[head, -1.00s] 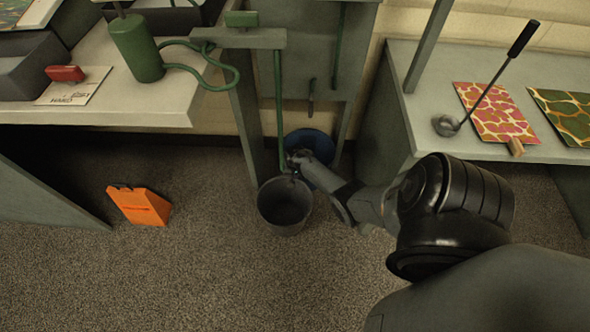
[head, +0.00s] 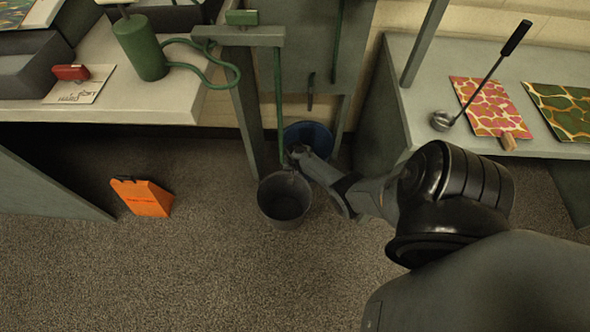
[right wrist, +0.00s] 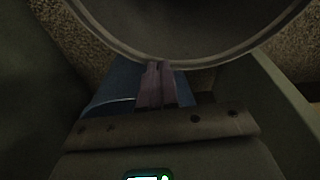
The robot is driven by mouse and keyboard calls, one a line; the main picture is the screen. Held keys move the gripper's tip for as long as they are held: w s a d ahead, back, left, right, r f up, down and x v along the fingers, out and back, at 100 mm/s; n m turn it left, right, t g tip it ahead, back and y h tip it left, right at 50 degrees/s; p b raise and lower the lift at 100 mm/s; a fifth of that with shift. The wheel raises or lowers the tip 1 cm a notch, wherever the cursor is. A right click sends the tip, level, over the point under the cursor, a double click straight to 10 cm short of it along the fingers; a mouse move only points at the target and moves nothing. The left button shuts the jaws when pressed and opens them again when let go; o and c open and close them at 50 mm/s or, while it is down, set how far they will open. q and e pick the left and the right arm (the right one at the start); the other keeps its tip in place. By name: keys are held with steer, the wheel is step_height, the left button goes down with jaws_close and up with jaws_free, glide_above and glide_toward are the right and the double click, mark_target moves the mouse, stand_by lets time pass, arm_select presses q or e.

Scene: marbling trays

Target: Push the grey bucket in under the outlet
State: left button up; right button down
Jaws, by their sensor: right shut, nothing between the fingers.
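The grey bucket (head: 285,217) stands upright and open on the floor in the middle of the head view. The outlet, a thin green pipe (head: 279,105), hangs from a grey bracket; its lower end appears just at the bucket's back rim. I cannot tell whether it is over the opening. My right gripper (head: 294,156) is shut and empty at the bucket's back-right rim. In the right wrist view the shut fingers (right wrist: 156,84) are close to the bucket's curved rim (right wrist: 165,62); contact is unclear. My left gripper is not in view.
A blue round container (head: 308,132) is behind my right gripper, partly hidden. Grey uprights (head: 247,110) stand beside the pipe. An orange wedge-shaped object (head: 143,197) lies on the floor at left. Tables flank both sides. The floor in front of the bucket is clear.

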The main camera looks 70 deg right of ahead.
steer(key=s+a+p, duration=0.3)
steer(key=a+p, duration=0.2)
steer(key=a, duration=0.5)
steer(key=shift+s+a, duration=0.35)
steer(key=shift+a, duration=0.05)
steer(key=shift+d+r, duration=0.1)
